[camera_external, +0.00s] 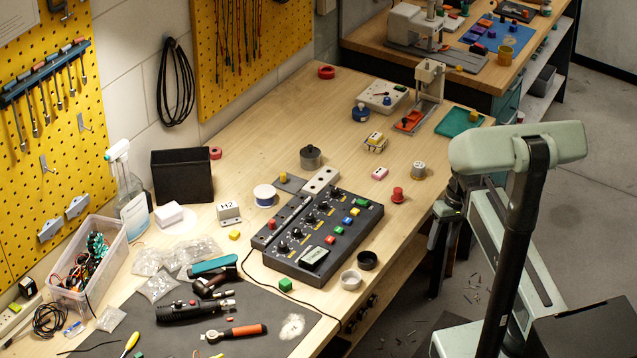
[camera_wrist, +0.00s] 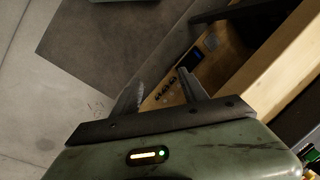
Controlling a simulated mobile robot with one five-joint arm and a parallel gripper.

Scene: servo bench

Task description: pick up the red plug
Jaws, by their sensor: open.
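The red plug (camera_external: 397,194) stands upright on the wooden bench top near its right edge in the external view. It looks like a short red knob with a wider cap. It does not show in the wrist view. In the wrist view my gripper (camera_wrist: 160,90) has its two grey fingers spread apart with nothing between them. They point towards the floor and the front of the bench, away from the red plug. In the external view my arm is at the right, beside the bench, and I cannot make out the fingertips there.
Bare wood surrounds the plug.

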